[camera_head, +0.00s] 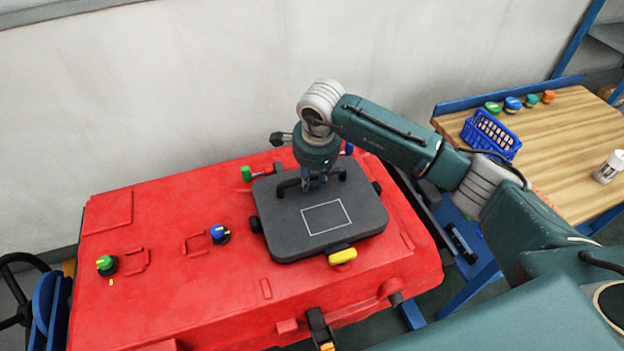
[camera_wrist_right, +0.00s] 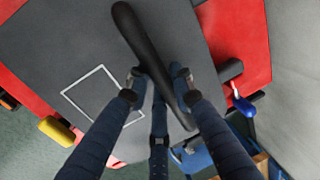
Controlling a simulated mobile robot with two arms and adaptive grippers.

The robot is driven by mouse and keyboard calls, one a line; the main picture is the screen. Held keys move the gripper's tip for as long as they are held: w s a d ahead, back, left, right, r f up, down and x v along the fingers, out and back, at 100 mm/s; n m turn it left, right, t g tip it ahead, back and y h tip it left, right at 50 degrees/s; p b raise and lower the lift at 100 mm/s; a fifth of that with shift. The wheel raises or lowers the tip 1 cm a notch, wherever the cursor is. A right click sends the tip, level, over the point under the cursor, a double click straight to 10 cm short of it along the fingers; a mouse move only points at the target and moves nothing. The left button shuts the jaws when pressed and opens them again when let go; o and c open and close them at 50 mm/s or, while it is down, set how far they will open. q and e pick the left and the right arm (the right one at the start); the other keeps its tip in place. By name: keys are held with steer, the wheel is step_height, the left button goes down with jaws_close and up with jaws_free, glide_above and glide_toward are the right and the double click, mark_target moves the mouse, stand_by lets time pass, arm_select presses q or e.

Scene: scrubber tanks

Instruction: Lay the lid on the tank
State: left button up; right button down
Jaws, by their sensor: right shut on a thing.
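The dark grey lid (camera_head: 350,225) lies over the right part of the red tank (camera_head: 170,280), with a white square outline on its top. Its black handle (camera_head: 290,187) stands toward the far side. My right gripper (camera_head: 315,188) comes down from above and is shut on the handle. In the right wrist view the fingers (camera_wrist_right: 160,88) close on both sides of the handle (camera_wrist_right: 135,45). The lid looks flat and close to the tank top, but I cannot tell whether it fully touches. My left gripper is not in view.
Yellow (camera_head: 342,257) and green (camera_head: 246,174) latch handles sit around the lid. Blue (camera_head: 220,234) and green (camera_head: 107,264) knobs are on the tank top. A wooden table (camera_head: 565,140) with a blue basket (camera_head: 490,134) stands at the right. A wall is behind.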

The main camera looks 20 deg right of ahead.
steer(key=shift+r, duration=0.1)
steer(key=c, duration=1.4)
jaws_free()
steer(key=shift+o, duration=0.2)
steer(key=o, duration=0.4)
steer(key=shift+r, duration=0.1)
steer(key=shift+s+r+p, duration=0.25)
steer(key=shift+r+p, duration=0.35)
steer(key=shift+r, duration=0.45)
steer(key=shift+s+r+p, duration=0.2)
steer(key=shift+r+p, duration=0.35)
steer(key=shift+r, duration=0.45)
steer(key=shift+r, duration=0.15)
steer(key=shift+r+p, duration=1.1)
steer(key=shift+r, duration=1.25)
